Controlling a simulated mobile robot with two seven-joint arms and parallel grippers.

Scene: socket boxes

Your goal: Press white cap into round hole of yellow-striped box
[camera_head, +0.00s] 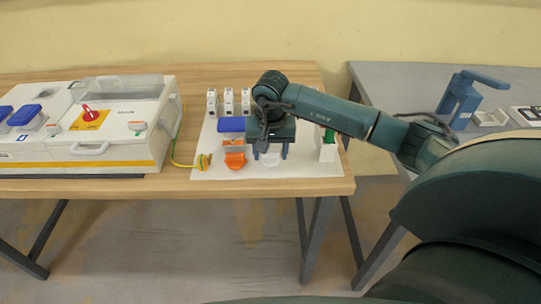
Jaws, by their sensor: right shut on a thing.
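The yellow-striped box (75,156) stands on the left of the wooden table. It is white, with blue covers and a red switch on its top. I cannot make out its round hole. My right gripper (270,152) points down over the white mat at the table's right. It is shut on the white cap (270,160), which shows below and between its fingers. The gripper hides most of the cap, and I cannot tell whether the cap touches the mat. My left gripper is not in view.
The white mat (213,172) also holds an orange socket (235,161), a blue part (231,125), several white modules (229,102) at the back and a green-and-white part (328,146). A yellow-green cable (183,165) lies between box and mat. A grey table (390,82) stands right.

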